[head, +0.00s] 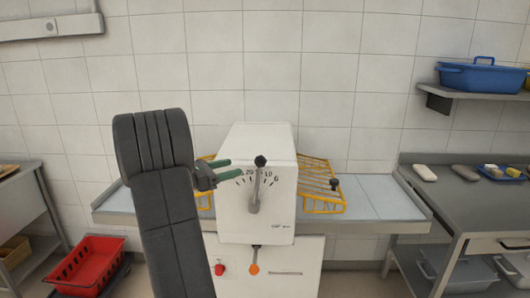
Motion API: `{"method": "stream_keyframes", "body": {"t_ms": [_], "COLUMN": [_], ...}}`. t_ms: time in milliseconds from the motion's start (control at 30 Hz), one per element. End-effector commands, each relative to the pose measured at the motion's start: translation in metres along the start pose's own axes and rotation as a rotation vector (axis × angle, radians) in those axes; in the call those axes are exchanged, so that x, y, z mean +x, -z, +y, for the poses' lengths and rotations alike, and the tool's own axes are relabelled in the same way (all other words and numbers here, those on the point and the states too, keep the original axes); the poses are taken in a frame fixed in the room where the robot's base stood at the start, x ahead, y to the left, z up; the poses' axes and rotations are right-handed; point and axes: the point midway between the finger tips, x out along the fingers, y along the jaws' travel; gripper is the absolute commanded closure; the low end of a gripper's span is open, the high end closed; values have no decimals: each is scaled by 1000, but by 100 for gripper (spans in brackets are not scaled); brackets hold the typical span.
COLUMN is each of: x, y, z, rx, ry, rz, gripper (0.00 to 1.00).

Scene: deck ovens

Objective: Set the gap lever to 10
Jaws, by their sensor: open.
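The gap lever (256,185) is a grey arm with a black knob on the front of a white machine (258,228). It points almost straight up, leaning slightly right. Its knob covers part of the dial scale (247,171). The lever appears to lie between the 20 mark and the 10 mark, which is on its right; the exact reading is too small to tell. My gripper (230,169) has green fingers and is open and empty, just left of the knob, with the fingers pointing right towards it. I cannot tell its depth from the machine face.
Yellow wire racks (322,188) flank the machine. A red knob (219,269) and an orange-knobbed lever (254,268) sit below. A red crate (88,264) stands at lower left. The right-hand table (462,190) and shelf (490,95) hold containers.

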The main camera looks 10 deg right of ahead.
Motion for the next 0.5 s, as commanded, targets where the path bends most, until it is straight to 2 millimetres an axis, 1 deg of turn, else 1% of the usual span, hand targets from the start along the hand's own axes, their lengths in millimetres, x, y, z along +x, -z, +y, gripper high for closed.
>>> {"method": "stream_keyframes", "body": {"t_ms": [167,400,500], "x": [31,84,102], "y": [-1,-1,-1], "z": [-2,-2,-2], "rx": [1,1,2], "ry": [6,7,6], "rz": [2,4,3], "gripper": [43,43,43]}}
